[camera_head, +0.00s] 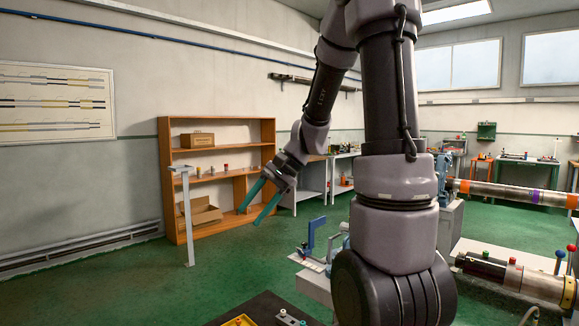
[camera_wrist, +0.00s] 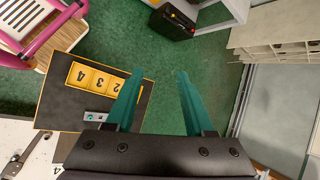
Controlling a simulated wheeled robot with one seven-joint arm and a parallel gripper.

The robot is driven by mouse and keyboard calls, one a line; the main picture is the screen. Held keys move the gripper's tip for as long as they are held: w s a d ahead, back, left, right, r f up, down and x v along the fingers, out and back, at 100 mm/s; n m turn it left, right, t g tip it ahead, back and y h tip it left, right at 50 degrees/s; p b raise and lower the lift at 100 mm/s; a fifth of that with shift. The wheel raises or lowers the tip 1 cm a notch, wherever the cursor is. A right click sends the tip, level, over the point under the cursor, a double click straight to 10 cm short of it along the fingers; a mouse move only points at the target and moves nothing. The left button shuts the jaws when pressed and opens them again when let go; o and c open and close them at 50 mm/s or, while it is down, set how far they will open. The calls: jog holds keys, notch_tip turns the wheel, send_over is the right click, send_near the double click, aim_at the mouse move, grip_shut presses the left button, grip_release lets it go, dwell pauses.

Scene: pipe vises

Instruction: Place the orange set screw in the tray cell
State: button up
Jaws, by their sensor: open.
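My gripper (camera_head: 248,217) has two long teal fingers, spread apart with nothing between them. It hangs in the air in front of the shelf in the head view; its parted fingers also show in the wrist view (camera_wrist: 157,76). The yellow tray (camera_wrist: 73,64) has numbered cells, with 4, 3 and 2 readable, and lies on a dark table left of the fingers. The left finger covers its right end. Only a corner of the tray (camera_head: 228,323) shows at the bottom of the head view. I cannot make out the orange set screw in either view.
A grey block (camera_wrist: 96,117) with small dark parts lies beside the tray on the dark table (camera_wrist: 60,108). A wooden shelf (camera_head: 164,200) and a grey post (camera_head: 188,222) stand at the left. Green floor lies between.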

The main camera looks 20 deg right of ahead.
jog(key=s+d+r+n+t+h, duration=0.4)
jog(key=s+r+n+t+h, duration=0.1)
jog(key=s+r, duration=0.7)
jog(key=shift+s+r+t+h, duration=0.2)
jog(key=shift+s+t+h, duration=0.1)
jog(key=shift+s+t, duration=0.1)
